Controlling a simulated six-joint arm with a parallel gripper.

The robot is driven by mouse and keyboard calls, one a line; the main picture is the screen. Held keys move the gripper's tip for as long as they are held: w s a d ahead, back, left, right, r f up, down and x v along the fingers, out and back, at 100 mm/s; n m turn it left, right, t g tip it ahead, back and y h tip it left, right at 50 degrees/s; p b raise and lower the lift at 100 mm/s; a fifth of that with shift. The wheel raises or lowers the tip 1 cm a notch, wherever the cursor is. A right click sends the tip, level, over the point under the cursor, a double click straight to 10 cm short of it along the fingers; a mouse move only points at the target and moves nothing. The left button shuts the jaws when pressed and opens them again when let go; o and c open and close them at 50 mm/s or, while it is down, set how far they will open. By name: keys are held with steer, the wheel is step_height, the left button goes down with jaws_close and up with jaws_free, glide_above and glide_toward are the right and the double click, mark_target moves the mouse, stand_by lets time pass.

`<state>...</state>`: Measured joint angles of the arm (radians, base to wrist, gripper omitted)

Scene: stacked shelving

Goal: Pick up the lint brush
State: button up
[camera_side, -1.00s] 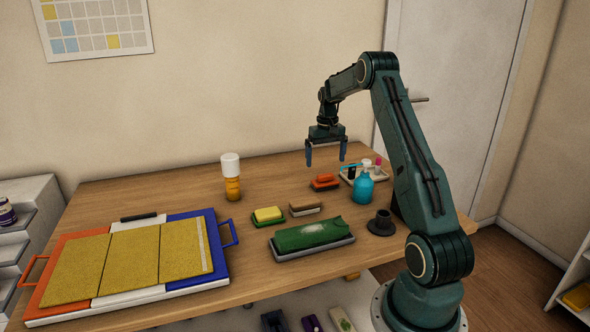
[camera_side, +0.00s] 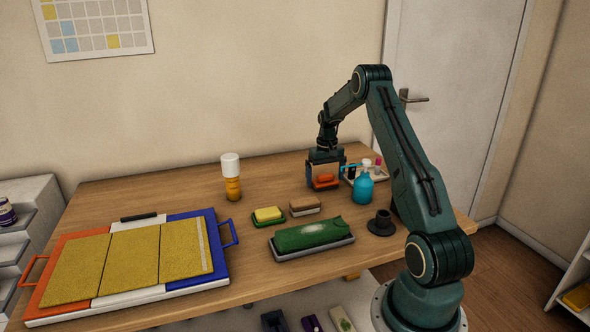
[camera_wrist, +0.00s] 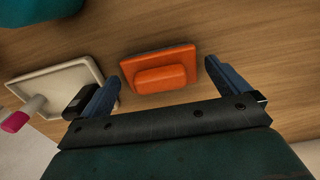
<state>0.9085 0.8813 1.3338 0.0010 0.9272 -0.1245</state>
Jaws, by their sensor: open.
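An orange block-shaped brush (camera_side: 324,179), which I take to be the lint brush, lies flat on the table towards its back right. In the wrist view it shows as an orange base with a raised orange grip (camera_wrist: 163,79). My gripper (camera_side: 325,184) is low over it, pointing down. In the wrist view my gripper (camera_wrist: 163,70) is open, with one blue finger on each side of the brush and visible gaps between. Nothing is held. Whether the fingertips touch the table cannot be told.
A pale tray (camera_wrist: 55,88) with small bottles is close beside the left finger in the wrist view. A teal bottle (camera_side: 363,188) stands nearby. A brown-topped brush (camera_side: 305,206), a yellow sponge (camera_side: 268,214) and a green eraser-like block (camera_side: 309,234) lie nearer the front.

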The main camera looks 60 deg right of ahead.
mark_target(325, 174)
steer(key=shift+f, duration=0.45)
steer(key=c, duration=0.9)
step_height(325, 174, up, 20)
stand_by(0.5)
stand_by(0.4)
